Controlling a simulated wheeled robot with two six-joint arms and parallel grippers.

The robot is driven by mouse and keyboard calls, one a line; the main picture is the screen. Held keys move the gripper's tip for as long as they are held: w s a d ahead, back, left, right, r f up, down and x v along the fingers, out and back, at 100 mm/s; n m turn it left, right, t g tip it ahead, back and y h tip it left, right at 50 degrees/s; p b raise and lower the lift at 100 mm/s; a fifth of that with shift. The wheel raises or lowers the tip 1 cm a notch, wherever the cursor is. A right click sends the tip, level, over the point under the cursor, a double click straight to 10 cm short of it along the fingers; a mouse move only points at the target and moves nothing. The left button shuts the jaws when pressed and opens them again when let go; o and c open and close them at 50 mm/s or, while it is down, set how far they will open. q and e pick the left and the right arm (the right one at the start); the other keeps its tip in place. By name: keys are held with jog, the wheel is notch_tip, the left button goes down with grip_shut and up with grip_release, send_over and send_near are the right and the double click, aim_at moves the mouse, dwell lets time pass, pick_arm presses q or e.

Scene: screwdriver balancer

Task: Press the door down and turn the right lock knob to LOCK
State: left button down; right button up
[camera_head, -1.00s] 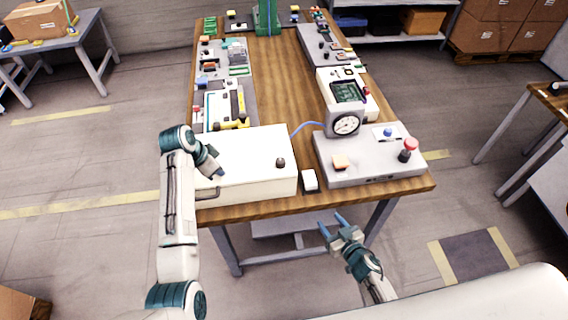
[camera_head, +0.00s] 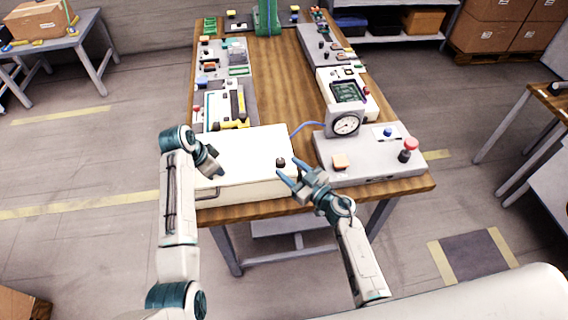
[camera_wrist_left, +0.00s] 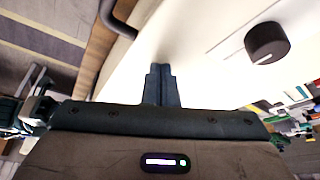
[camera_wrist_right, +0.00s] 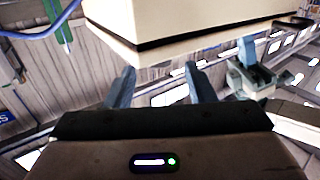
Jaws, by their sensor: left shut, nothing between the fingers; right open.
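The door is the flat white lid (camera_head: 240,150) of a cream box at the table's near left edge; it looks down or nearly so. A dark round lock knob (camera_head: 281,162) stands at its right front part. In the left wrist view the knob (camera_wrist_left: 267,43) carries a white mark; no LOCK label is readable. My left gripper (camera_head: 220,174) is shut and empty, its tips at the lid's left part, seemingly touching it. My right gripper (camera_head: 289,174) is open beside the knob, at the box's front right corner, with nothing between its fingers. The right wrist view shows the box's side (camera_wrist_right: 190,20) above the fingers.
A grey panel (camera_head: 375,170) with an orange block, a red button and a gauge (camera_head: 345,125) stands to the right. A yellow-handled tool (camera_head: 236,124) lies behind the box. A bare wooden strip (camera_head: 285,75) runs down the table's middle.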

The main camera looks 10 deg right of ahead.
aim_at(282, 164)
jog(key=shift+x, duration=1.55)
jog(key=c, duration=1)
jog(key=shift+o, duration=0.2)
jog(key=shift+s+a+m+t+h, duration=0.1)
jog(key=shift+m+t+h, duration=0.4)
jog(key=shift+m+h, duration=0.45)
jog(key=shift+a+m+t+h, duration=0.1)
jog(key=shift+m+t+h, duration=0.5)
jog(key=shift+h, duration=0.55)
jog(key=shift+f, duration=0.1)
jog(key=o, duration=1)
jog(key=shift+c, duration=0.2)
jog(key=shift+s, duration=0.1)
jog(key=v, duration=1.2)
